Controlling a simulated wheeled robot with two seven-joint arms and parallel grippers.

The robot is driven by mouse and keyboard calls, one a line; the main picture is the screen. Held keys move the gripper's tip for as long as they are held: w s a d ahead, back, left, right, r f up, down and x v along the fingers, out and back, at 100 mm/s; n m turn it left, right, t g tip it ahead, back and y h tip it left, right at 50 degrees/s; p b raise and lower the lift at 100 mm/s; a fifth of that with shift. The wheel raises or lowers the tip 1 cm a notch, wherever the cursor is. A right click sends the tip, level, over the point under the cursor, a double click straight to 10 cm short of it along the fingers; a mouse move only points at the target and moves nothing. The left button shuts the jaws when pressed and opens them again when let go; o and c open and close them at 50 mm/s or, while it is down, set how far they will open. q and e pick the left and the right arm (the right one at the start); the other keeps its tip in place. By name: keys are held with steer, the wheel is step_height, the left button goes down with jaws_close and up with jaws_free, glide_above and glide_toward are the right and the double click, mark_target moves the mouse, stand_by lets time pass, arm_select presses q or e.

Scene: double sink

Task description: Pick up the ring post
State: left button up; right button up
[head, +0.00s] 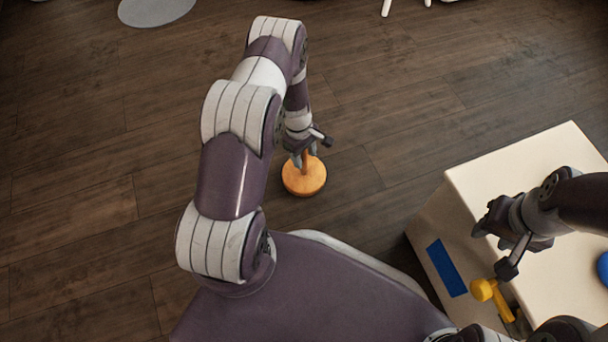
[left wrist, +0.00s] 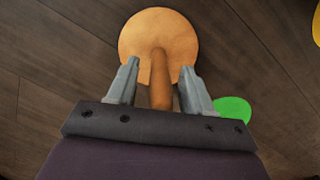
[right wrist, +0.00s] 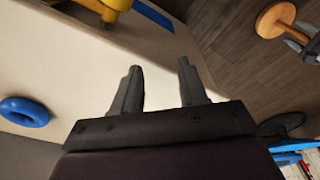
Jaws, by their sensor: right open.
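The ring post has a round orange wooden base (head: 304,180) standing on the floor, with an upright peg (left wrist: 160,80) of darker wood. My left gripper (head: 306,158) is above the base at the peg. In the left wrist view the left gripper's fingers (left wrist: 158,80) are apart, one on each side of the peg, with gaps showing between them and it. The post also shows in the right wrist view (right wrist: 272,20). My right gripper (right wrist: 156,85) is open and empty over the cream-topped box, and it shows at the right in the head view (head: 492,245).
The cream-topped box (head: 530,160) stands at the right, with a blue patch (head: 446,268) on its side. A yellow object (head: 490,296) is at its near edge. A blue ring (right wrist: 24,112) lies on top. A green disc (left wrist: 233,108) lies near the post.

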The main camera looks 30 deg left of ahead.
arm_select(q)
jaws_close()
stand_by(1.2)
